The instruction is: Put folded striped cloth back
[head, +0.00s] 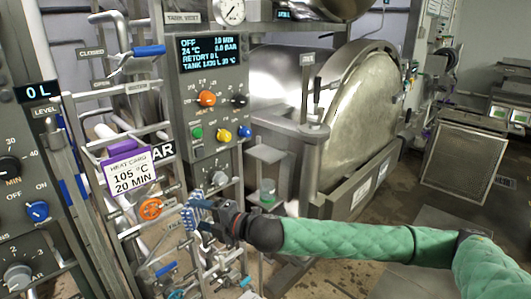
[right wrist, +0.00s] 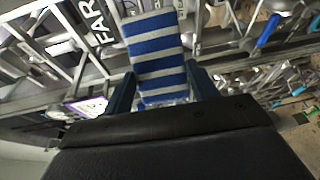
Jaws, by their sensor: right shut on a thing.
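The folded striped cloth (right wrist: 155,50), blue and white, is between the two fingers of my right gripper (right wrist: 160,85) in the right wrist view. The gripper is shut on it. In the head view the right gripper (head: 205,215) reaches in from the right on a green-sleeved arm, in front of the pipe rack below the control panel. A small part of the striped cloth (head: 191,216) shows at its tips. Whether the cloth touches the rack behind it cannot be told. My left gripper is not in view.
The control panel (head: 213,130) with coloured knobs stands above the gripper. An orange handwheel (head: 150,208), a heat card (head: 130,172) and several pipes and valves crowd the left. The round retort door (head: 355,110) stands at the back. Floor shows at the lower right.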

